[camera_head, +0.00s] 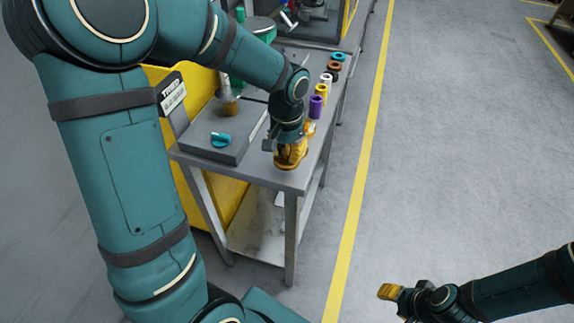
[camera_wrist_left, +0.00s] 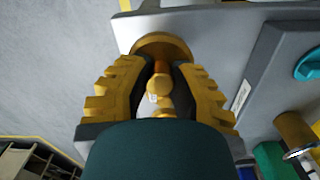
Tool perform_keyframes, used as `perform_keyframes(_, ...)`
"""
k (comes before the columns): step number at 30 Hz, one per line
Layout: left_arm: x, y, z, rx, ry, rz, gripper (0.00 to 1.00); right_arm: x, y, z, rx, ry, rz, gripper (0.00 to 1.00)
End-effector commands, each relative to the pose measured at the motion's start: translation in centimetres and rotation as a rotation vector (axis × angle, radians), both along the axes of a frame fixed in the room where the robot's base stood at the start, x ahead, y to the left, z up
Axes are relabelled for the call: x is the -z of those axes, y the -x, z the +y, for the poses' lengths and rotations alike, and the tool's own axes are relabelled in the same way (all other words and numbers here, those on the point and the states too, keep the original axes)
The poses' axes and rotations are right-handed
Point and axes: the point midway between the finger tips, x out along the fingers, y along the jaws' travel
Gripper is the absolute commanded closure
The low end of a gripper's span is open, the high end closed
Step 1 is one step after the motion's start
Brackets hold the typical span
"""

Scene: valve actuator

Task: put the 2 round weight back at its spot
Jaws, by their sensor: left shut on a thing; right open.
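My left gripper (camera_head: 290,155) is at the near right corner of the grey workbench (camera_head: 297,183). In the left wrist view its yellow fingers (camera_wrist_left: 160,88) are shut on a brass-coloured round weight (camera_wrist_left: 160,47). The weight has a wide round base and a narrower knobbed stem between the fingers. I cannot tell whether its base touches the bench top. In the head view the fingers mostly hide it. My right gripper (camera_head: 390,292) is open and empty at the lower right, over the floor and away from the bench.
A row of coloured round pieces runs along the bench's right edge, including a purple one (camera_head: 315,106) just behind my left gripper. A grey box with a teal knob (camera_head: 221,140) sits to the left. The floor right of the bench is clear.

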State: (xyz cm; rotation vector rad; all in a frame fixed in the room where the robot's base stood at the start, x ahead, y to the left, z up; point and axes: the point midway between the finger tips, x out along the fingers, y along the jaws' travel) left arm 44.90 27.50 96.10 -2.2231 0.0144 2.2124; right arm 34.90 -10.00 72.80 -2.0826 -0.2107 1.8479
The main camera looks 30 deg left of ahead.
Motion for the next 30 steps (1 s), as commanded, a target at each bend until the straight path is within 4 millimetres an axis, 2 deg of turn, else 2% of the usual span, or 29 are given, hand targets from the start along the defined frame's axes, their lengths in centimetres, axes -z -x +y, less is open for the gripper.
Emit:
perform_keyframes(6,3.6,0.0,0.0,0.001,0.0,0.003,1.0,1.2,-0.2,0.0,0.002,0.001,-0.005,0.53)
perform_keyframes(8,4.2,0.0,0.0,0.001,0.0,0.003,1.0,1.3,-0.3,0.0,0.002,0.001,-0.006,0.53)
perform_keyframes(20,4.7,0.0,0.0,0.0,0.0,0.0,1.0,1.5,-0.3,-0.1,0.002,0.001,-0.008,0.53)
perform_keyframes(21,4.7,0.0,0.0,0.0,0.0,0.001,0.7,1.5,-0.3,-0.1,0.002,0.001,-0.008,0.53)
perform_keyframes(23,4.6,0.0,0.0,0.0,0.0,0.001,0.51,1.5,-0.3,-0.1,0.002,0.001,-0.008,0.53)
perform_keyframes(30,4.6,0.0,0.0,0.0,0.0,0.001,0.51,1.5,-0.3,-0.1,0.002,0.001,-0.008,0.53)
